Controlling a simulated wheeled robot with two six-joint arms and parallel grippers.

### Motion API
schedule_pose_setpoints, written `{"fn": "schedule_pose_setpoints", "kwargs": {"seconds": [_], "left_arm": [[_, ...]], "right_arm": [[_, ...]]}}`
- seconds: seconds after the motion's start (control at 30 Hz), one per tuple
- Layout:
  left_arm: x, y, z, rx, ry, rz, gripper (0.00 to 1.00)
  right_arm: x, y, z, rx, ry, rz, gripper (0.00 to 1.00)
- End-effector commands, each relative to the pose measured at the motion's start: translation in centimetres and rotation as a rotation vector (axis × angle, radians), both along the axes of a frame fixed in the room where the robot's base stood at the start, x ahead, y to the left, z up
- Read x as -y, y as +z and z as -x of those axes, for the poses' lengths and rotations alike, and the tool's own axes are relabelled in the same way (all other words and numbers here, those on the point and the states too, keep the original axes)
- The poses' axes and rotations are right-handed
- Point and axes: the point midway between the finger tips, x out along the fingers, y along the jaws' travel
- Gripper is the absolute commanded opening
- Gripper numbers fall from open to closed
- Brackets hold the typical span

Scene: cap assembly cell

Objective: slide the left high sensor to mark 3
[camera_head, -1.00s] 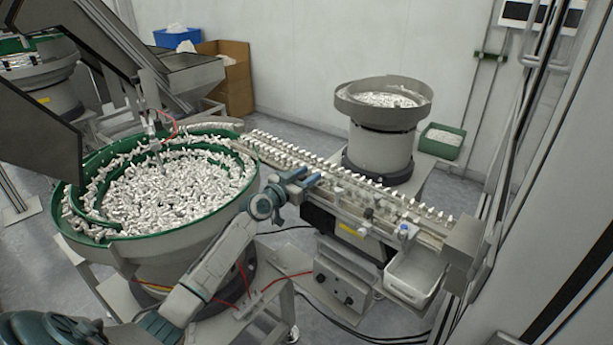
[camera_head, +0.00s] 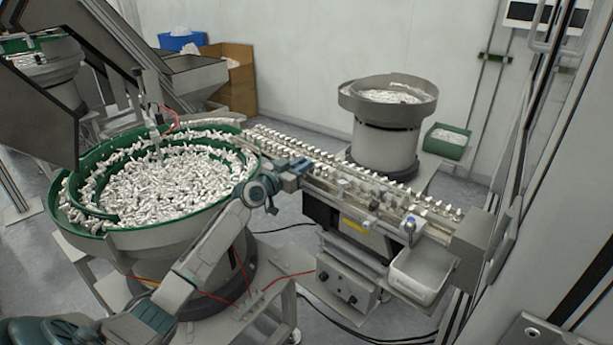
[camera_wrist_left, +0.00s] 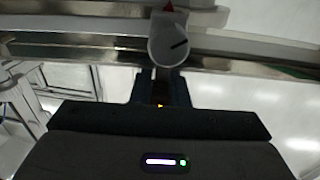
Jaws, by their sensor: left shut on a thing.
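My left gripper (camera_head: 304,166) reaches the near side of the linear track (camera_head: 345,178), close to its bowl end. In the left wrist view its dark fingers (camera_wrist_left: 161,92) are shut on a narrow dark part under a round grey knob with a black line (camera_wrist_left: 176,44). I take this part to be the left high sensor; the fingers hide most of it. A metal rail runs across behind the knob. I cannot read any mark numbers. My right gripper is not in view.
The green-lined bowl feeder (camera_head: 240,137), full of small white parts, stands left of the track. A blue-topped fitting (camera_head: 411,222) is farther right on the track, above a white bin (camera_head: 421,275). A second feeder (camera_head: 385,147) stands behind.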

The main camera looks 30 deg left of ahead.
Motion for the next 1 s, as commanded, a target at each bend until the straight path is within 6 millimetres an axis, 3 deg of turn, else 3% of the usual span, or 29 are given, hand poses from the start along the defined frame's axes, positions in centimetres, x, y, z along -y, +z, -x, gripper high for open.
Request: {"fn": "schedule_pose_setpoints", "kwargs": {"seconds": [0.27, 0.3, 0.4, 0.77, 1.0], "left_arm": [[-0.4, 0.2, -0.1, 0.001, 0.005, -0.002, 0.00], [-0.4, 0.2, -0.1, 0.001, 0.005, -0.002, 0.16], [-0.4, 0.2, -0.1, 0.001, 0.005, -0.002, 0.36], [-0.3, 0.4, -0.1, 0.001, 0.003, -0.001, 0.36], [-0.6, 3.8, 0.0, 0.005, 0.005, -0.005, 0.36]], "right_arm": [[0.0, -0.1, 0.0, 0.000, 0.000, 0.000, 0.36], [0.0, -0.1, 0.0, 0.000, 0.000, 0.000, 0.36], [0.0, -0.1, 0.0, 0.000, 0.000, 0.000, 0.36], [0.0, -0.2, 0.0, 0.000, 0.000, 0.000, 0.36], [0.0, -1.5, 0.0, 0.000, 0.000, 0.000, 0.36]]}}
